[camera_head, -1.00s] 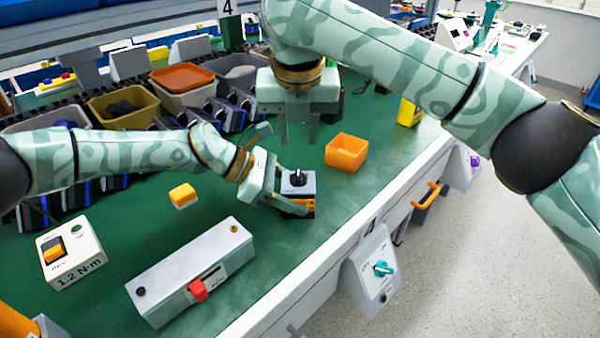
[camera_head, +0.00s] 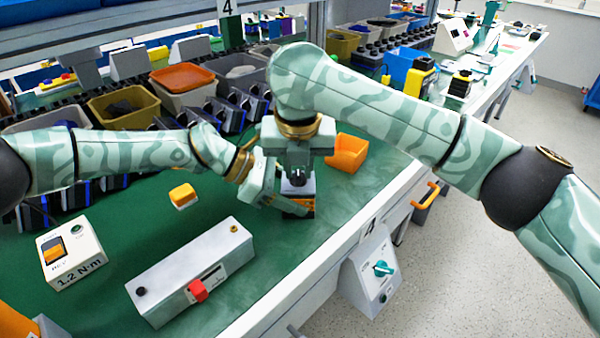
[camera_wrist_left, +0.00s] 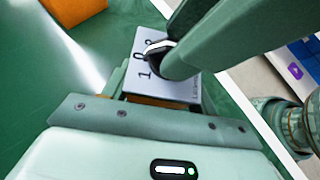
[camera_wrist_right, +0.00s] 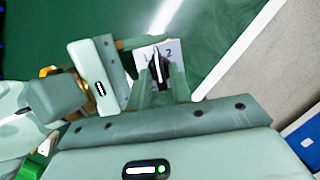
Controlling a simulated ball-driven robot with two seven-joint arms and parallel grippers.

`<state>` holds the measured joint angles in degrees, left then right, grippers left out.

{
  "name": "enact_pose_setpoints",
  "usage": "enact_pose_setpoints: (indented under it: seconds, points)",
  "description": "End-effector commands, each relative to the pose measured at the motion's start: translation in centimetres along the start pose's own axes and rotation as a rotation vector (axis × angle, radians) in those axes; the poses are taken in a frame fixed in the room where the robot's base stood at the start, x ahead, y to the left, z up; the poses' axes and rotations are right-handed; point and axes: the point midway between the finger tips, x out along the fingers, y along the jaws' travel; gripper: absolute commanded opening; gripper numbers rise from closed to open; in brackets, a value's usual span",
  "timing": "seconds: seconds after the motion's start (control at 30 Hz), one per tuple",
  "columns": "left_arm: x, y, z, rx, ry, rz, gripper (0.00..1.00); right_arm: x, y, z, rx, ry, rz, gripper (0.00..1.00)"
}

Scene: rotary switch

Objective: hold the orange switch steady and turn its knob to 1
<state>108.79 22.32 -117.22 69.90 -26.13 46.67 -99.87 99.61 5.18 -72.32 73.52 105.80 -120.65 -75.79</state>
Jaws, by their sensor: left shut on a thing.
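The orange switch (camera_head: 299,206) stands on the green bench, with an orange body, a grey marked top plate (camera_wrist_left: 172,88) and a black knob (camera_wrist_right: 157,68). My left gripper (camera_head: 286,203) is shut on the switch's body from the left side. My right gripper (camera_head: 297,182) points down from above, its fingers on either side of the knob with a gap, so it looks open. In the right wrist view the knob's white line lies between the marks 1 and 2. The left wrist view shows the 1 and 0 marks, with the right gripper's fingers partly covering the knob.
A grey box with a red slider (camera_head: 190,270), a small yellow-orange block (camera_head: 183,195) and a white 1.2 N·m box (camera_head: 71,252) lie left. The bench's front edge is close on the right.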

Motion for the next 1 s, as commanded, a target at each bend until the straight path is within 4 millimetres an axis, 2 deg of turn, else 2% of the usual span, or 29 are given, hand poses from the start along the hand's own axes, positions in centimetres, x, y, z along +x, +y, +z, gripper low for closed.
enact_pose_setpoints:
  seconds: [0.27,0.33,0.7,0.73,0.8,1.0]
  points:
    - [0.07,-0.06,-0.01,0.000,0.000,-0.002,0.34,0.21,-0.02,-0.08,-0.005,0.003,0.000,0.00]
    - [0.07,-0.07,0.00,0.001,0.000,-0.003,0.34,0.26,-0.04,-0.10,-0.050,0.005,0.013,0.00]
    - [0.14,-0.12,0.11,0.002,-0.002,-0.004,0.34,0.32,0.14,-0.23,-0.726,0.008,0.195,0.00]
    - [0.15,-0.12,0.12,0.002,-0.002,-0.005,0.34,0.28,0.18,-0.23,-0.760,0.007,0.204,0.13]
    - [0.16,-0.13,0.14,0.002,-0.003,-0.005,0.34,0.26,0.19,-0.23,-0.753,0.006,0.199,0.32]
    - [0.14,-0.14,0.16,0.001,-0.003,-0.005,0.34,0.34,0.01,-0.14,-0.750,0.006,0.193,0.33]
